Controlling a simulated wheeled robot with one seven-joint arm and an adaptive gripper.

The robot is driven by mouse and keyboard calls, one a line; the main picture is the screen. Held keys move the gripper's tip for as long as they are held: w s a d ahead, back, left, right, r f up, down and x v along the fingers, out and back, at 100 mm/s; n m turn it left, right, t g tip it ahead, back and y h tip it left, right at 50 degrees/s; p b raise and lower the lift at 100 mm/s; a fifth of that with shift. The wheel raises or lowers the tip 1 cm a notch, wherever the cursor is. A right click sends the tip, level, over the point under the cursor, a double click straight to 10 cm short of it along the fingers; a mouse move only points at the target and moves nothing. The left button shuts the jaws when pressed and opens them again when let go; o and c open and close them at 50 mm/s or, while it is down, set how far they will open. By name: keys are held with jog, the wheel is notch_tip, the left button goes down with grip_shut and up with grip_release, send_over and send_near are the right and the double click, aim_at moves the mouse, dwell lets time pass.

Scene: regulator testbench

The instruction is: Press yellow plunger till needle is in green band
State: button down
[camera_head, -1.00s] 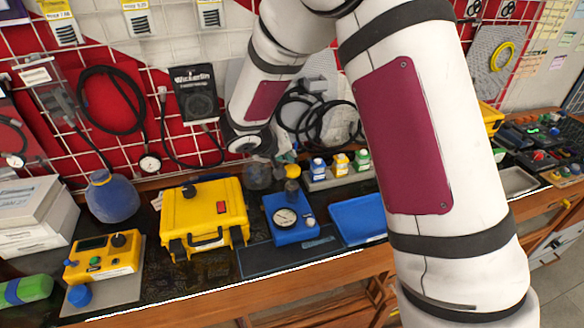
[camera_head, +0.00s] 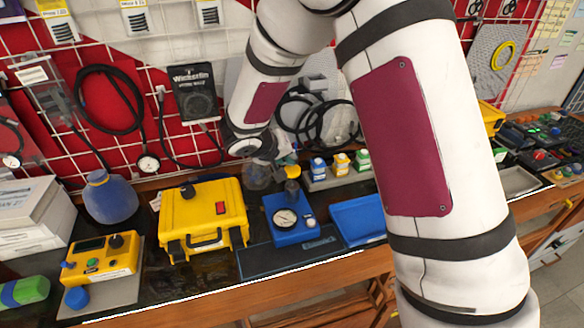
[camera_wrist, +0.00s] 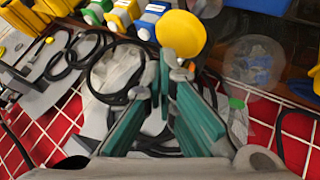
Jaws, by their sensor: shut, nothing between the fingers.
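The blue regulator block (camera_head: 290,236) stands on the dark bench mat. It has a round white gauge (camera_head: 285,219) on its front; the needle and green band are too small to read. The yellow plunger (camera_head: 293,171) rises at the back of the block, and its round yellow top fills the upper middle of the wrist view (camera_wrist: 181,36). My gripper (camera_wrist: 168,62) is shut and empty, with its tips just below the yellow top in the wrist picture. I cannot tell whether they touch it. In the head view my gripper is small and partly hidden behind the plunger.
A yellow case (camera_head: 203,217) stands left of the block, and a blue tray (camera_head: 358,220) lies to its right. Small bottles (camera_head: 341,163) stand in a rack behind. A clear dome-like object (camera_wrist: 255,62) is beside the plunger. Cables hang on the wire grid.

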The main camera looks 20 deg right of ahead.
jog(key=shift+f+b, duration=1.1)
jog(key=shift+f, duration=0.5)
dwell(1.4)
jog(key=shift+r, duration=0.1)
jog(key=shift+r+p, duration=0.6)
jog(key=shift+r, duration=1.35)
jog(key=shift+r+p, duration=0.8)
jog(key=shift+r, duration=1.7)
